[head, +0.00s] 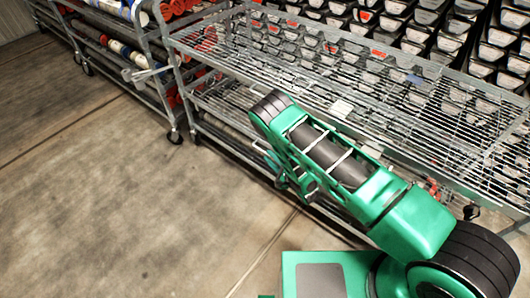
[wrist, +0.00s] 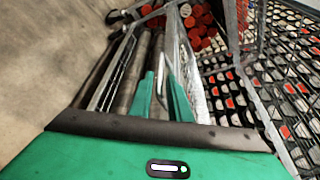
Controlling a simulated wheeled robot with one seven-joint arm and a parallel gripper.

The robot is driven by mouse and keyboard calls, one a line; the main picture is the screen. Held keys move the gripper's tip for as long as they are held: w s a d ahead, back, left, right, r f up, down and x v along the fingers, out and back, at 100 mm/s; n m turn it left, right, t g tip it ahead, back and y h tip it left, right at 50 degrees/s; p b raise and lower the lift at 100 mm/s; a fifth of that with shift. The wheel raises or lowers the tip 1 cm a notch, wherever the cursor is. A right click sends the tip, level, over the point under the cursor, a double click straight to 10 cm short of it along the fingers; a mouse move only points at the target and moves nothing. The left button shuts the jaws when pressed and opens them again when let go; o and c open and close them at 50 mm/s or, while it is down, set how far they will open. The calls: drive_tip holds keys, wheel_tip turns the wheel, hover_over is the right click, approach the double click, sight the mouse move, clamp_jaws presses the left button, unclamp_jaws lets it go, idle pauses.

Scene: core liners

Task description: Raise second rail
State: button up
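A wire rack (head: 228,88) on casters stands in front of me, with metal rails along its shelf edges. I cannot tell which one is the second rail. In the wrist view, a pale metal rail (wrist: 194,75) runs just right of my fingers, and another pale bar (wrist: 112,78) runs to their left. Long dark tubes (wrist: 145,65) lie between these bars, beyond and below the fingertips. My gripper (wrist: 163,82) has two green fingers spread apart with a gap between them. Nothing is clearly held. In the head view my green arm largely hides the gripper.
Racks of red-capped tubes (head: 175,8) stand at the upper left. A grey lever-like bar (head: 146,73) sticks out from that rack's end. Rows of black trays (head: 400,35) fill the wall behind the wire rack. The concrete floor (head: 90,190) to the left is clear.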

sight(264, 151)
drive_tip(key=shift+x, duration=2.55)
drive_tip(key=shift+c, duration=0.7)
clamp_jaws()
